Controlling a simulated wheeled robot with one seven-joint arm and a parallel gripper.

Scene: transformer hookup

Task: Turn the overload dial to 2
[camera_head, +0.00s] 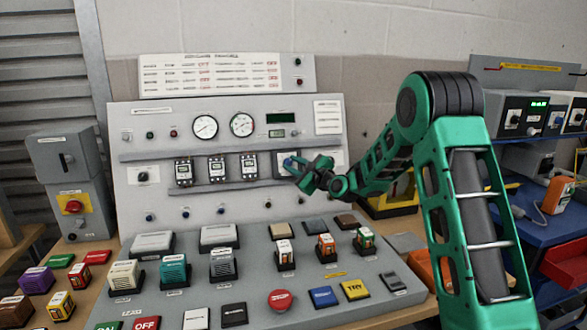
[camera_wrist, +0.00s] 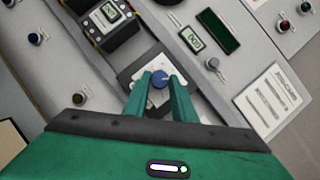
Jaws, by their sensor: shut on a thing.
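The overload dial is a small blue knob (camera_wrist: 159,79) on a light square plate (camera_wrist: 136,74) in the wrist view. My gripper (camera_wrist: 159,86) has its two green fingers on either side of the knob, shut on it. A pale pointer mark shows on the knob, but the numbers around it are too small or hidden to read. In the head view my gripper (camera_head: 303,173) reaches the panel (camera_head: 130,215) from the right, just right of a row of three meter modules, and covers most of the dial's plate (camera_head: 283,158).
Two round gauges (camera_head: 205,127) and a dark green display (camera_head: 280,118) sit above the dial. The meter modules (camera_head: 249,167) stand close on its left. A sloped desk with buttons and blocks lies below. A blue shelf unit (camera_head: 555,235) stands at right.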

